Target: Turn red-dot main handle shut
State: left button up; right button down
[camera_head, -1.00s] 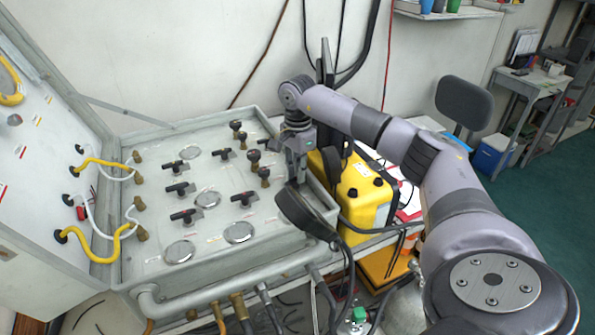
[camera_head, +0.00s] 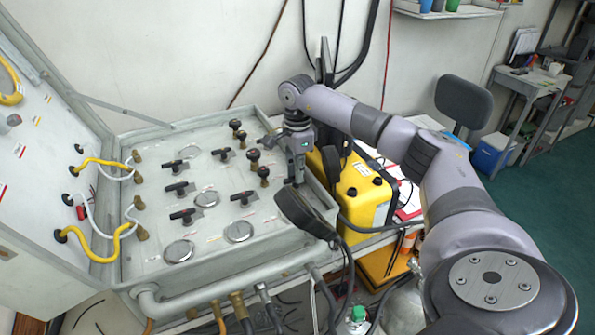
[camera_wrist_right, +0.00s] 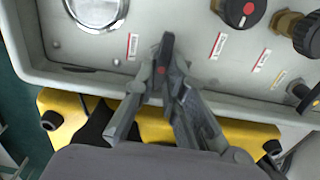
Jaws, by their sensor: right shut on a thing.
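A black lever handle with a red dot (camera_wrist_right: 167,46) stands on the grey panel near its edge in the right wrist view. My right gripper (camera_wrist_right: 162,82) is shut on this handle, with one finger on each side. The handle's black end sticks out beyond the fingers. In the head view, my right gripper (camera_head: 294,180) is at the right side of the panel (camera_head: 214,228), and it hides the handle there. My left gripper is not in view.
A black knob with a red dot (camera_wrist_right: 247,10) and brass fittings (camera_wrist_right: 290,24) are close by. Several black handles and round gauges (camera_head: 239,231) cover the panel. A yellow case (camera_head: 362,205) stands beside it. Yellow hoses (camera_head: 92,243) hang at the left lid.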

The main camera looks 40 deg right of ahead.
jog(key=c, duration=1.9)
grip_release()
notch_tip(320, 180, up, 12)
jog(key=shift+r, duration=0.1)
